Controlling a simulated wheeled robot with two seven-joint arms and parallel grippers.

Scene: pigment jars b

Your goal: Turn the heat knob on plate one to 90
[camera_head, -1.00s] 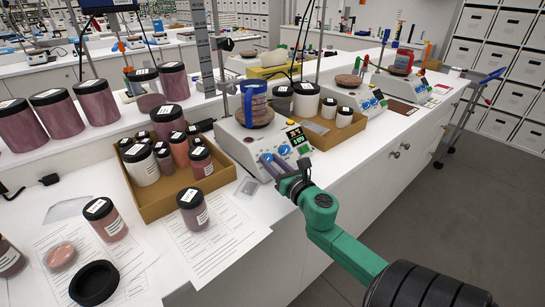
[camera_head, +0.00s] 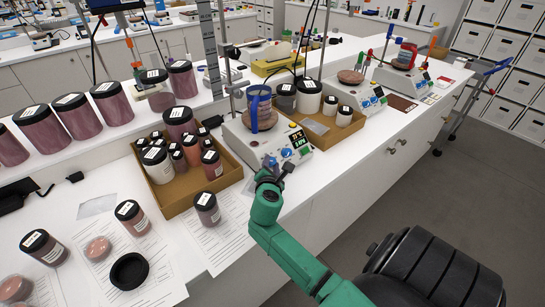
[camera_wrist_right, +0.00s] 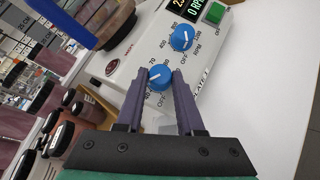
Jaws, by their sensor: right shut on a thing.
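Plate one (camera_head: 238,141) is a white hotplate with a display and two blue knobs. It carries a blue-handled vessel (camera_head: 260,108). In the right wrist view, the heat knob (camera_wrist_right: 160,77) is between the fingertips of my right gripper (camera_wrist_right: 158,82), which is shut on it. The knob's white pointer line faces left, near printed numbers. The RPM knob (camera_wrist_right: 181,38) is just beyond, clear of the fingers. In the head view my right gripper (camera_head: 268,172) is at the plate's front panel and hides the heat knob. My left gripper is not in view.
A cardboard tray of jars (camera_head: 222,178) stands left of plate one. Another tray with jars (camera_head: 340,135) is behind it to the right. Two more hotplates stand farther along the bench. Papers (camera_head: 225,240) and a loose jar (camera_head: 207,207) lie nearer. The aisle floor on the right is free.

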